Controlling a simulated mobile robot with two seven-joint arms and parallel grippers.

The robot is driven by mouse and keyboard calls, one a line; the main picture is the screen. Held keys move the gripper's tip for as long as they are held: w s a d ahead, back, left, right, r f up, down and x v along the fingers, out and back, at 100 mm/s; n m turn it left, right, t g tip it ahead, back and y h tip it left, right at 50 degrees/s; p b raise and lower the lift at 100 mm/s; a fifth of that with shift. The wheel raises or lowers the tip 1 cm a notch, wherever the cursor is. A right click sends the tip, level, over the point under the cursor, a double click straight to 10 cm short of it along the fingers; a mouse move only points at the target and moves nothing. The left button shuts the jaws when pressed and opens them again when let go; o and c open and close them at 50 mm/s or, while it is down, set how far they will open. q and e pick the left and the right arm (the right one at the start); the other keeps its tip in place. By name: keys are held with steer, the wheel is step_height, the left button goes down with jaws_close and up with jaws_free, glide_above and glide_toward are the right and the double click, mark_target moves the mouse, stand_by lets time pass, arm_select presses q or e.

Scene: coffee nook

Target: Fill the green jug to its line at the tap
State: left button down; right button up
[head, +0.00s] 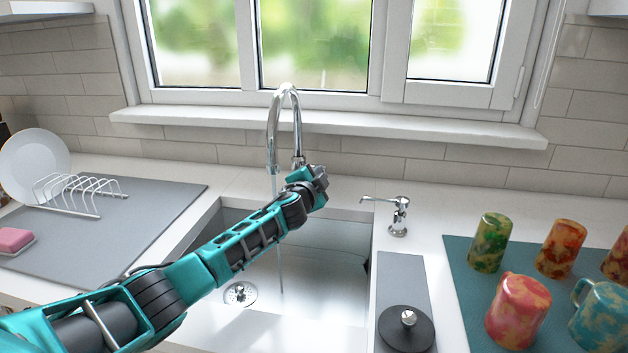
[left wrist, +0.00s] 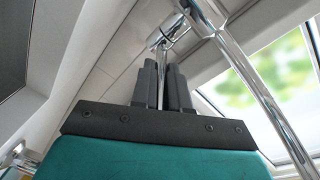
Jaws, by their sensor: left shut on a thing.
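The chrome tap (head: 272,130) stands behind the sink, its spout arching over the basin. A thin stream of water (head: 280,265) falls from it into the sink (head: 325,270). My left gripper (head: 318,180) is at the tap's right side. In the left wrist view its dark fingers (left wrist: 165,85) are closed around a thin chrome rod, the tap's lever (left wrist: 161,48). The arm hides part of the basin and the stream. No green jug shows in either view. My right gripper is not in view.
A soap dispenser (head: 398,215) stands right of the sink. Patterned mugs (head: 518,310) stand on a teal mat (head: 462,285) at the right. A dish rack (head: 80,190), white plate (head: 30,165) and pink soap (head: 14,240) are at the left. A dark round lid (head: 405,330) lies near the front.

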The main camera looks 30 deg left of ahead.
arm_select(q)
steer(key=shift+f, duration=0.15)
steer(key=c, duration=1.1)
jaws_free()
steer(key=shift+s, duration=0.1)
steer(key=shift+s+d+r+p, duration=0.1)
steer(key=shift+s+r+p, duration=0.15)
steer(key=shift+s, duration=0.4)
steer(key=s, duration=0.3)
steer(key=s+d, duration=0.1)
steer(key=s, duration=0.3)
steer(key=s+p, duration=0.1)
steer(key=s, duration=0.3)
steer(key=shift+s+d+r, duration=0.15)
steer(key=shift+d+r, duration=0.1)
steer(key=shift+r, duration=0.15)
